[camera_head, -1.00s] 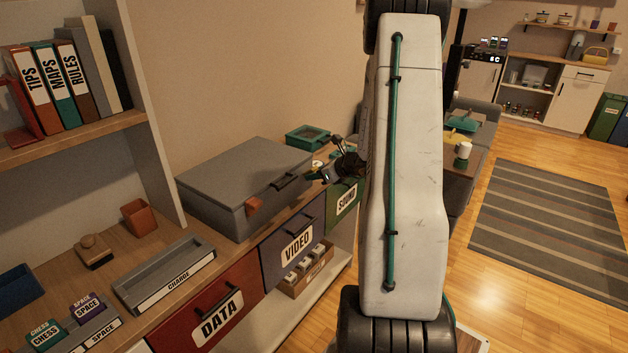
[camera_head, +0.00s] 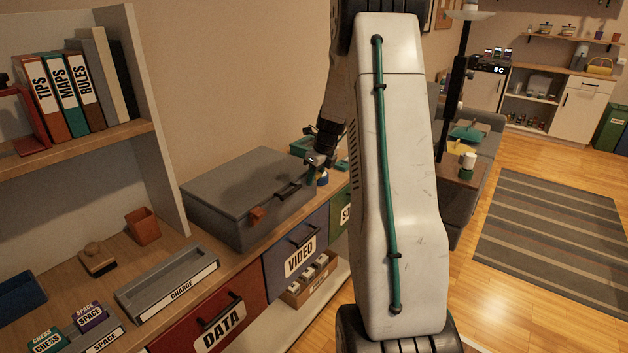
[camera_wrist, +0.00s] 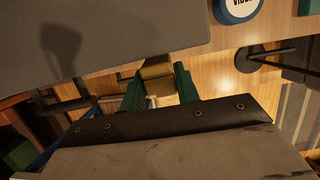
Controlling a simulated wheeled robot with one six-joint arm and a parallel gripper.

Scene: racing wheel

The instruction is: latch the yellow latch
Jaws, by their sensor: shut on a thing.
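A closed grey case (camera_head: 240,185) sits on the wooden counter, with a dark handle (camera_head: 288,191) and an orange latch (camera_head: 257,215) on its front. In the wrist view, the grey case lid (camera_wrist: 90,40) fills the upper left. The yellow latch (camera_wrist: 157,72) is at the lid's edge, between the green fingers of my gripper (camera_wrist: 160,88), which is shut on it. In the head view my gripper (camera_head: 316,160) is at the case's right front corner, and the yellow latch cannot be made out there. Whether the latch is fastened is not clear.
A blue round object (camera_wrist: 237,8) lies on the counter beside the case. A green tray (camera_head: 304,145) stands behind my gripper. Labelled drawers (camera_head: 300,255) are below the counter. A grey charge tray (camera_head: 168,283) is in front of the case. My arm hides the counter's right end.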

